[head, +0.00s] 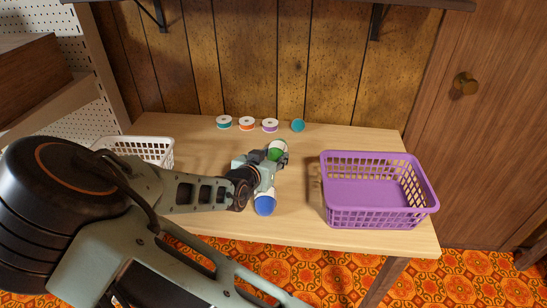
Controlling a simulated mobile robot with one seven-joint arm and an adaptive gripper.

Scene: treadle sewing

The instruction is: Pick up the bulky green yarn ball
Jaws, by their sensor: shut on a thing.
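The green yarn ball (275,154) shows over the middle of the table, partly hidden by the dark fingers of my gripper (278,149). My gripper is shut on it. I cannot tell whether the ball touches the tabletop or is a little above it.
The wooden table (310,137) carries a purple basket (378,218) at right, which looks empty, and a white basket (158,152) at left, partly behind my arm. A blue rounded thing (264,206) shows just below my wrist.

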